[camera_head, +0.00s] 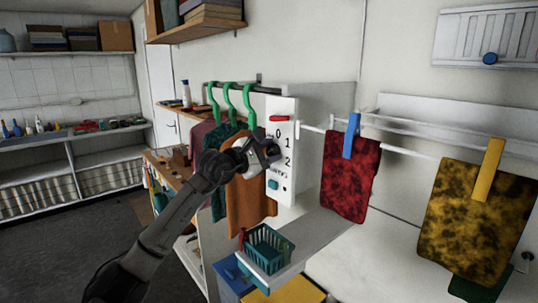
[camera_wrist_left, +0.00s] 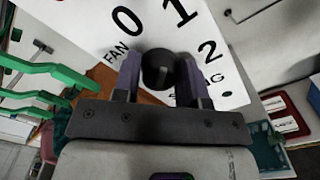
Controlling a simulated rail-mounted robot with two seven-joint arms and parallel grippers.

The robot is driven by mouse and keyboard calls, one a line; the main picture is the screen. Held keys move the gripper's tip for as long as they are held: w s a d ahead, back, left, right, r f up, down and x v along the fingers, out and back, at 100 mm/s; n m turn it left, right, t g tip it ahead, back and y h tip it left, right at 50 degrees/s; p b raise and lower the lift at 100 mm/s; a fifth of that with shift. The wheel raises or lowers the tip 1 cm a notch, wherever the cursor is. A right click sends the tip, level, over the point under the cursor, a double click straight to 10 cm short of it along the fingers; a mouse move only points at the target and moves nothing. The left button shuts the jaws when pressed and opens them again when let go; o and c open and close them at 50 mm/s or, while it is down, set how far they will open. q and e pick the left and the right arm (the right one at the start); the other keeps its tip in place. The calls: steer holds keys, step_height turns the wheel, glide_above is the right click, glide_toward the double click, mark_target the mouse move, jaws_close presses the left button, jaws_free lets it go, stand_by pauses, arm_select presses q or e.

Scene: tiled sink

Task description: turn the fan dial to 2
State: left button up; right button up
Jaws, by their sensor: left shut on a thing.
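A white control panel (camera_head: 290,103) carries the numbers 0, 1 and 2 in an arc, and it also fills the top of the left wrist view (camera_wrist_left: 212,22). The fan dial (camera_wrist_left: 157,66) is a dark round knob beside the word FAN. My left gripper (camera_head: 268,150) is at the panel, and its two fingers (camera_wrist_left: 159,82) are shut on the dial, one on each side. In the head view the gripper hides the dial. I cannot tell which number the dial points at. My right gripper is not in view.
Clothes on green hangers (camera_head: 231,98) hang left of the panel, close to my left gripper. Below stands a teal basket (camera_head: 268,248). A red cloth (camera_head: 350,178) and a yellow cloth (camera_head: 476,225) hang on a rail to the right.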

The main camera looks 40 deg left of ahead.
arm_select(q)
steer(key=m, duration=0.3)
steer(key=shift+m, duration=0.4)
steer(key=m, duration=0.3)
steer(key=shift+m+b, duration=0.3)
steer(key=m, duration=0.5)
steer(key=shift+f, duration=0.15)
steer(key=shift+m, duration=0.7)
steer(key=o, duration=0.9)
steer(key=shift+s+f, duration=0.1)
